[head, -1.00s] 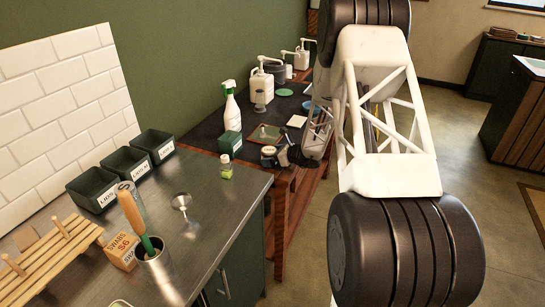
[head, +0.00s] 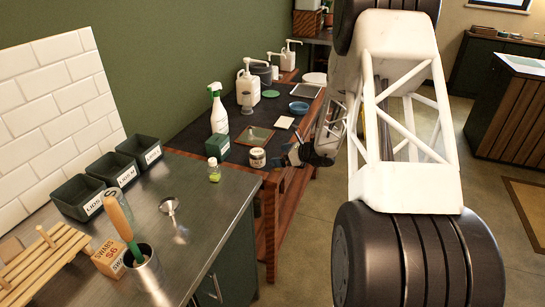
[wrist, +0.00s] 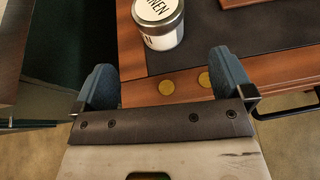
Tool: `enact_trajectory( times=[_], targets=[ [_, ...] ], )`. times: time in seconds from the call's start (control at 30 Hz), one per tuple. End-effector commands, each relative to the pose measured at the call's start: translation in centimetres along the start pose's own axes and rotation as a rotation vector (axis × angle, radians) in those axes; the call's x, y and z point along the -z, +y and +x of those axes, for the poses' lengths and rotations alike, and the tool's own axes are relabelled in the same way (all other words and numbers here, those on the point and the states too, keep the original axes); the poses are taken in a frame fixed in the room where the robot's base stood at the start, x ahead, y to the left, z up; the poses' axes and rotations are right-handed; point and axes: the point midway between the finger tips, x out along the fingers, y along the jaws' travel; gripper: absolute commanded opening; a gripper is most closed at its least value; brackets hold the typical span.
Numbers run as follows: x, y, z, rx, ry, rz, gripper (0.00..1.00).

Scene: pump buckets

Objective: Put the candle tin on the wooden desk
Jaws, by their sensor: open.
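The candle tin (wrist: 160,22), round with a white label and pale lid, stands upright on the wooden desk (wrist: 132,62). In the head view the tin (head: 257,159) is near the front edge of the red-brown desk (head: 273,205), close to the steel counter. My gripper (wrist: 163,80) is open and empty, its two blue fingers apart at the desk edge. The tin is beyond the fingertips and apart from them. In the head view my gripper (head: 294,155) is just right of the tin, partly hidden by my arm.
A small bottle (head: 214,171) and a green box (head: 217,146) stand left of the tin. A spray bottle (head: 218,110) and pump bottle (head: 248,85) are behind. Open floor is right of the desk.

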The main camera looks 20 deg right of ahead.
Motion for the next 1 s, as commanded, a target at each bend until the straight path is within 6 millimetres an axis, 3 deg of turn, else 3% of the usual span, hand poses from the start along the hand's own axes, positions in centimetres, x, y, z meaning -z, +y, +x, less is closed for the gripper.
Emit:
enact_trajectory(
  times=[0.23,1.0],
  targets=[
    [0.0,0.0,-1.8,0.001,0.000,-0.001,0.99],
    [-0.5,0.4,-1.9,-0.009,0.004,-0.015,0.99]
  ],
)
